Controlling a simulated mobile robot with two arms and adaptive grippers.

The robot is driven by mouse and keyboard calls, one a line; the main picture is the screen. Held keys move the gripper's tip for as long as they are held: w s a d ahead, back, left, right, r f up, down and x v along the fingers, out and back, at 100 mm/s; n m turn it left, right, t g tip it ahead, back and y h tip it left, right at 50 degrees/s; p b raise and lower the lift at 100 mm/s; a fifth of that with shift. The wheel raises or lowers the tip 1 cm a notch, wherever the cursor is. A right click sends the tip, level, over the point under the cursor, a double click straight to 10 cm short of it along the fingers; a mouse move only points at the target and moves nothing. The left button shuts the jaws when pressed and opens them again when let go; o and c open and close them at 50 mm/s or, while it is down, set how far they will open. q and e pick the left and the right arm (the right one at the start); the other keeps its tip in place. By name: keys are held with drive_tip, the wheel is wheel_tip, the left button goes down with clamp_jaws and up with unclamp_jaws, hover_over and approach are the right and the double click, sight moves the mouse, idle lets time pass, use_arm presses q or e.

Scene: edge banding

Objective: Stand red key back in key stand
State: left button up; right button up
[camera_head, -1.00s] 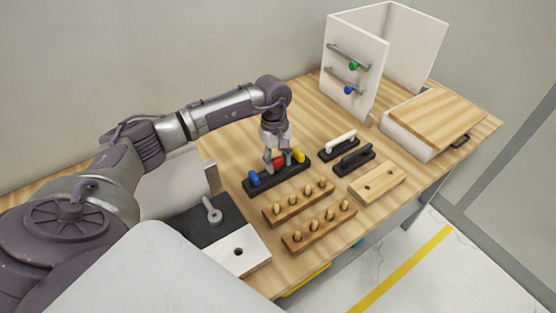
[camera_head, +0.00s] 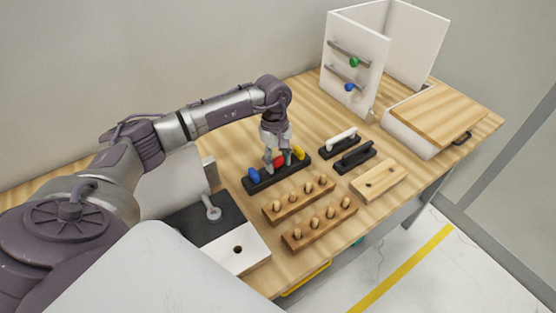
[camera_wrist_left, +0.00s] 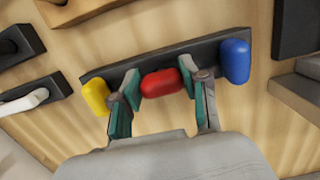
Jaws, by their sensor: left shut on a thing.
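The red key (camera_head: 280,161) shows as a rounded red head between the fingers of my left gripper (camera_head: 277,163), which is shut on it. The red head also shows in the left wrist view (camera_wrist_left: 162,83), with a finger at each side. It is at the black key stand (camera_head: 270,181), between the blue key (camera_head: 253,174) and the yellow key (camera_head: 298,152). The stand's bar also shows in the wrist view (camera_wrist_left: 210,50). The red key's shaft is hidden, so I cannot tell how deep it sits. My right gripper is out of view.
Two wooden peg blocks (camera_head: 297,203) lie in front of the stand. A black handle (camera_head: 355,158) and a white handle (camera_head: 340,141) are to its right. A dark plate with a grey part (camera_head: 211,209) lies left. A white cabinet (camera_head: 355,65) stands at the back.

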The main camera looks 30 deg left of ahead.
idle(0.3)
use_arm(q)
drive_tip(key=o, duration=1.2)
drive_tip(key=shift+r+p, duration=1.2)
drive_tip(key=shift+r, duration=1.25)
